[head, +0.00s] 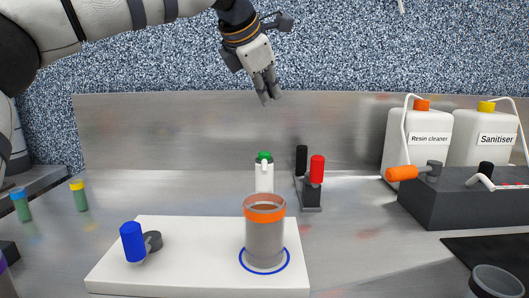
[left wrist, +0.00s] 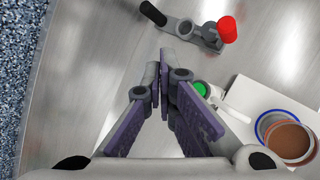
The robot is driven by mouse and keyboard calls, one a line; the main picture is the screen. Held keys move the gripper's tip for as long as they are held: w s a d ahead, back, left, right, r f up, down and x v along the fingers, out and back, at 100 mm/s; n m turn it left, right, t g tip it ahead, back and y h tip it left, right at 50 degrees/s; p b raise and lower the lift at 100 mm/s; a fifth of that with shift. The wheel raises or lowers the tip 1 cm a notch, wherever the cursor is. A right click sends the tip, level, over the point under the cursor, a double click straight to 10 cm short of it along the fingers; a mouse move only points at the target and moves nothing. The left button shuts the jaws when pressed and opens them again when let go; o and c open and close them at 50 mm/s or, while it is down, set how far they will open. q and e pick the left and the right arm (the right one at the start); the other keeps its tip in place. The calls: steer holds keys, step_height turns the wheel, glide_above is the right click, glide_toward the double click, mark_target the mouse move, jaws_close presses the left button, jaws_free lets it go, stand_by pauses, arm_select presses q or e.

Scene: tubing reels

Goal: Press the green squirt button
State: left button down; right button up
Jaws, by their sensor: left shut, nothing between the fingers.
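The green squirt button (head: 264,157) tops a small white bottle (head: 264,178) that stands upright behind the white board. In the left wrist view the green button (left wrist: 201,89) shows just right of my fingers, partly hidden by them. My left gripper (head: 268,98) is shut and empty, fingers pointing down, above the bottle and clear of it. Its fingertips also show in the left wrist view (left wrist: 166,62). My right gripper is not in view.
A clear cylinder with an orange rim (head: 265,230) stands on the white board (head: 190,270) in front of the bottle. A red-and-black-handled fixture (head: 312,187) stands right of the bottle. Resin cleaner (head: 418,140) and Sanitiser (head: 480,138) jugs stand at right. A blue-handled part (head: 132,242) is at left.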

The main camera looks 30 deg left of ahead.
mark_target(267, 153)
arm_select(q)
steer(key=shift+f, duration=4.3)
steer(key=shift+f, duration=0.45)
steer(key=shift+f, duration=1.05)
steer(key=shift+w+a+r, duration=0.1)
steer(key=shift+a+r, duration=0.1)
steer(key=shift+r, duration=0.95)
steer(key=shift+d+r, duration=0.1)
steer(key=shift+r, duration=2.55)
